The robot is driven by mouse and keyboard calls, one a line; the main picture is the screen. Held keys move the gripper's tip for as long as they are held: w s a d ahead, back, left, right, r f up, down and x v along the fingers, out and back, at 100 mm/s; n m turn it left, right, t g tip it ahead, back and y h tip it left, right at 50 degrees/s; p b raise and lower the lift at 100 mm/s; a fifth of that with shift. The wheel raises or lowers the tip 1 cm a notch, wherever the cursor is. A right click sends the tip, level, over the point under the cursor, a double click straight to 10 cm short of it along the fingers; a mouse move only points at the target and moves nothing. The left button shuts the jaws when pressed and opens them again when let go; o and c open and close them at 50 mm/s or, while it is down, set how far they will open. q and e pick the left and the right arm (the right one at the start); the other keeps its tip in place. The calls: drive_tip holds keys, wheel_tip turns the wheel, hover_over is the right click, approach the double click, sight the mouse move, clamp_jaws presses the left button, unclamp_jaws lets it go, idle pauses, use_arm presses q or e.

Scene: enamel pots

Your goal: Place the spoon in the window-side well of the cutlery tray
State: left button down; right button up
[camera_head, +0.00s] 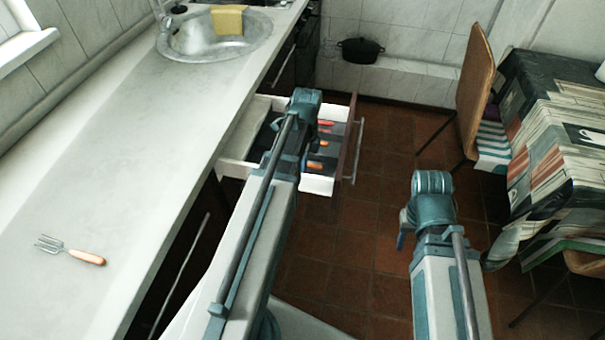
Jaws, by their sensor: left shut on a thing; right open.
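The cutlery tray (319,184) is in the open drawer under the counter. Its window-side part, at the left, is partly covered by my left arm. Red and orange handles lie in the right part. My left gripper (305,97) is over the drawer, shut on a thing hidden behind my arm. Its fingertips are also hidden. I cannot make out the spoon for certain. My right gripper (406,240) is open and empty, over the floor right of the drawer, and partly hidden by its own wrist.
A fork with an orange handle (86,256) lies on the long counter (130,130). A chair (474,85) and a covered table (560,130) stand at the right. Tiled floor is clear between.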

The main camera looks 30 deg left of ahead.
use_arm(q)
drive_tip(key=shift+f, duration=0.15)
drive_tip(key=c, duration=1.3)
unclamp_jaws()
drive_tip(key=shift+r, duration=0.2)
drive_tip(key=r+p, duration=0.4)
drive_tip(key=w+r+p, duration=0.1)
drive_tip(key=r+p, duration=0.3)
drive_tip(key=w+r+p, duration=0.1)
drive_tip(key=r+p, duration=0.3)
drive_tip(key=shift+w+a, duration=0.1)
drive_tip(key=shift+a, duration=0.1)
drive_tip(key=shift+f, duration=0.1)
